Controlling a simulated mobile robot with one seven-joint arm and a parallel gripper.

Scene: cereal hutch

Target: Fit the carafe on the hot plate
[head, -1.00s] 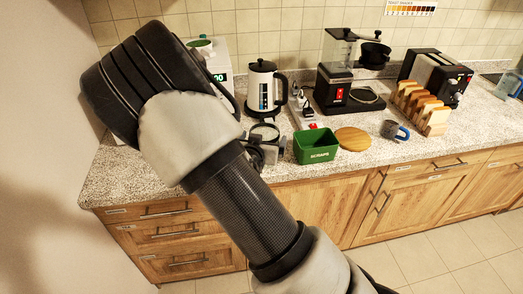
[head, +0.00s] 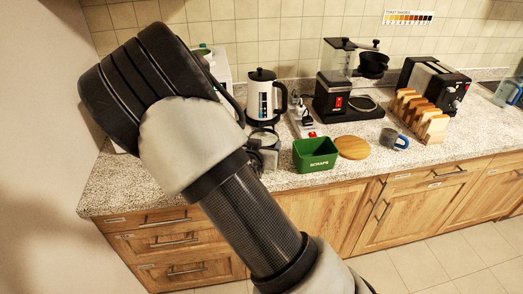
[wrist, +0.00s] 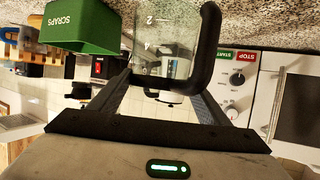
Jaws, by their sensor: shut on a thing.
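The carafe (head: 262,137) is clear glass with a black handle. In the head view it is partly hidden by my arm, left of the green bin. In the wrist view its glass (wrist: 150,42) shows marks 2 and 4, with the handle (wrist: 207,50) at its right. My gripper (wrist: 165,85) is shut on the carafe, with a finger on each side; the exact contact is hard to see. The hot plate (head: 364,104) is the round plate on the base of the black coffee maker (head: 333,93), farther right and back. It looks empty.
A white kettle (head: 262,97) and power strip (head: 303,122) stand between the carafe and coffee maker. The toaster (head: 434,80) is right.

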